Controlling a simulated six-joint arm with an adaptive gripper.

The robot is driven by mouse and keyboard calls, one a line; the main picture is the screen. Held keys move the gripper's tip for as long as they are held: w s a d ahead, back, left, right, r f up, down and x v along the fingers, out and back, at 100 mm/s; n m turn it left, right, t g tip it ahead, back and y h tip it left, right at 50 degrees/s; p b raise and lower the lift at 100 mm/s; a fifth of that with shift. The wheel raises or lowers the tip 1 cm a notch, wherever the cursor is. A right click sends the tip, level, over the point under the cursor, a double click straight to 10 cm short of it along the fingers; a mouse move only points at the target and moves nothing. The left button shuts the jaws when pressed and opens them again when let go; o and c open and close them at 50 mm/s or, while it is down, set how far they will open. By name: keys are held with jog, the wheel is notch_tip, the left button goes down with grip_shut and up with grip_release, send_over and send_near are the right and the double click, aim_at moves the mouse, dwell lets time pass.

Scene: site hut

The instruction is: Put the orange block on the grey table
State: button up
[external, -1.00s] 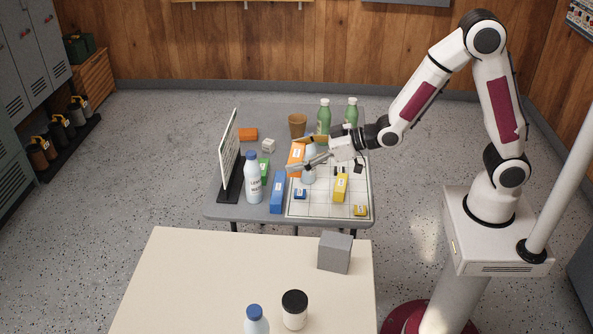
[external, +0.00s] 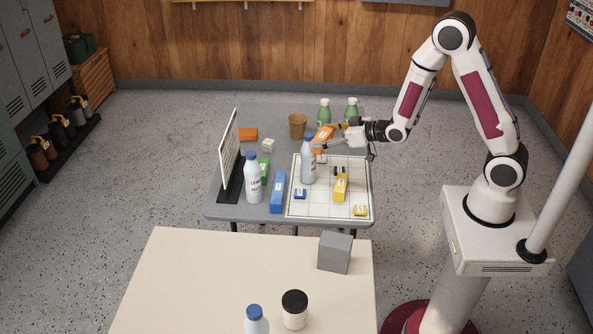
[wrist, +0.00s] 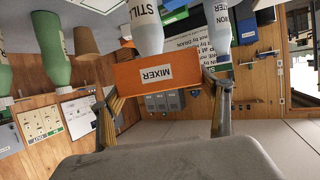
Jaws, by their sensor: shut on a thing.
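My gripper (external: 322,142) is shut on an orange block (external: 325,132) with a white label, above the back part of the grey table (external: 228,211). In the wrist view the block (wrist: 170,77) reads MIXER and lies between the two fingers (wrist: 164,108). The fingers hide part of it in the external view. The block is tilted and appears clear of the table.
A white grid board (external: 325,205) holds a bottle (external: 308,165) and blue and yellow blocks. Green bottles (external: 324,112) and a brown cup (external: 297,126) stand behind. A sign (external: 230,155) and another bottle (external: 253,180) stand left. A cream table (external: 190,285) is in front.

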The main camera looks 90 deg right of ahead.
jog(key=shift+s+d+f, duration=0.15)
jog(key=shift+s+d, duration=0.2)
jog(key=shift+d, duration=0.3)
jog(key=shift+w+r, duration=0.15)
jog(key=shift+r, duration=0.35)
jog(key=shift+f, duration=0.15)
jog(key=shift+f, duration=6.85)
jog(key=shift+f, duration=0.1)
jog(key=shift+f, duration=1.9)
jog(key=shift+f, duration=0.15)
jog(key=o, duration=1.2)
